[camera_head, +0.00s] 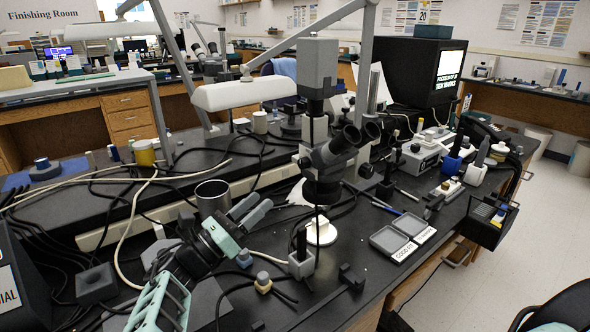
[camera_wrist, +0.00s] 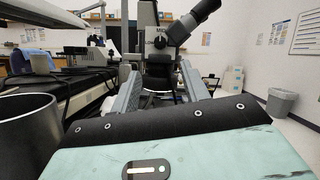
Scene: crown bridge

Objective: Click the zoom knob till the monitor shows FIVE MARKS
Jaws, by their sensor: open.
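The stereo microscope (camera_head: 325,165) stands on the dark bench, with its eyepieces up to the right. In the wrist view the microscope (camera_wrist: 152,15) is straight ahead, with small zoom labels reading like MED and LOW (camera_wrist: 155,43). The zoom knob itself is too small to make out clearly. The monitor (camera_head: 449,75) at the back right is lit; its lower line seems to read TEN MARKS. My gripper (camera_head: 262,205) is open and empty, left of the microscope and apart from it. Its two grey fingers (camera_wrist: 159,80) are spread either side of the microscope in the wrist view.
A metal cup (camera_head: 213,197) stands just left of my gripper. Loose cables (camera_head: 130,200) cross the bench at left. Two small trays (camera_head: 392,241) lie right of the microscope. A small upright post (camera_head: 301,255) stands in front of it. An angled lamp arm rises behind.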

